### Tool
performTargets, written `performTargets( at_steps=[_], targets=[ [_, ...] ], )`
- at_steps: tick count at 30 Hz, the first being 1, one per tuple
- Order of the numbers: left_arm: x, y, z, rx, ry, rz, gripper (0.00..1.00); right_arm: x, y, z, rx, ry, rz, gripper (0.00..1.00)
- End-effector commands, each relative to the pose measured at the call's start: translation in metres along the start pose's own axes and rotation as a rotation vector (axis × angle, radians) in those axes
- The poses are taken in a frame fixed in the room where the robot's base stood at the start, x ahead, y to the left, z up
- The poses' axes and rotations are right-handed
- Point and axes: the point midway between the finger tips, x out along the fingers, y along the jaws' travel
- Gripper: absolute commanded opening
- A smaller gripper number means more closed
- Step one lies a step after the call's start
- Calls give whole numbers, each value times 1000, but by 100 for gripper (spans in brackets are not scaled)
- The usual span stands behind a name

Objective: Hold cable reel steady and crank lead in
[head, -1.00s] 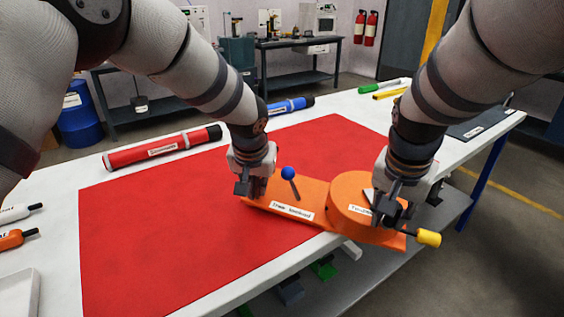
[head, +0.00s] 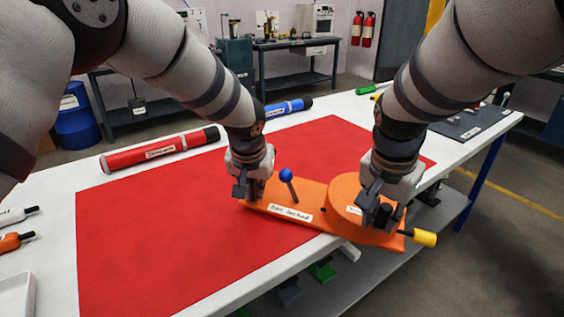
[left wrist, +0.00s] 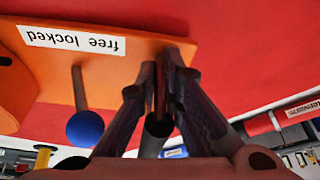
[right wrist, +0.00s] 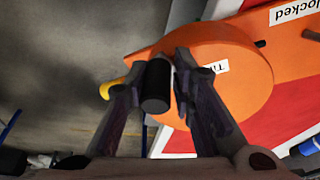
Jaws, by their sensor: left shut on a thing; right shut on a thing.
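The orange cable reel lies at the table's front right edge. It has a long flat base (head: 318,218), labelled "free locked", and a round drum (head: 345,190). A blue-knobbed lever (head: 286,175) stands tilted on the base; it also shows in the left wrist view (left wrist: 85,128). My left gripper (head: 250,186) is shut on a dark upright handle (left wrist: 158,128) at the base's left end. My right gripper (head: 380,200) is shut on the black crank knob (right wrist: 157,88) above the drum, hiding part of the drum's label. A yellow lead end (head: 425,238) sticks out at the right.
A red mat (head: 180,230) covers the table's middle. A red tube (head: 158,148) and a blue tube (head: 288,107) lie behind it. A dark tray (head: 468,122) sits at the right rear. The mat left of the reel is clear.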

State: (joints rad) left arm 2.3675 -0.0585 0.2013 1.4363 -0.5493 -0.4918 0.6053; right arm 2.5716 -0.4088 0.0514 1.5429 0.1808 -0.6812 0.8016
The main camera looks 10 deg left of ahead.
Motion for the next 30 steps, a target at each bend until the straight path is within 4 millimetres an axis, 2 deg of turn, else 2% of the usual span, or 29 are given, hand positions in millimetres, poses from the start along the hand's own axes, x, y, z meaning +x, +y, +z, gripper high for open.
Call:
performTargets(
  at_steps=[1, 5, 6, 17, 30],
  targets=[
    [6, 1, 3, 3, -9, 1, 0, 9, 2, 6, -5, -19, 13, 25],
    [5, 1, 3, 3, -8, 1, 0, 8, 2, 6, -4, -18, 12, 55],
    [5, 1, 3, 3, -8, 1, 0, 8, 2, 5, -4, -17, 11, 57],
    [3, 1, 2, 4, -5, 0, 0, 1, 0, 1, -1, -4, 3, 57],
    [1, 0, 1, 4, -3, -1, 0, -56, 0, -1, 0, 2, -1, 57]
  ],
)
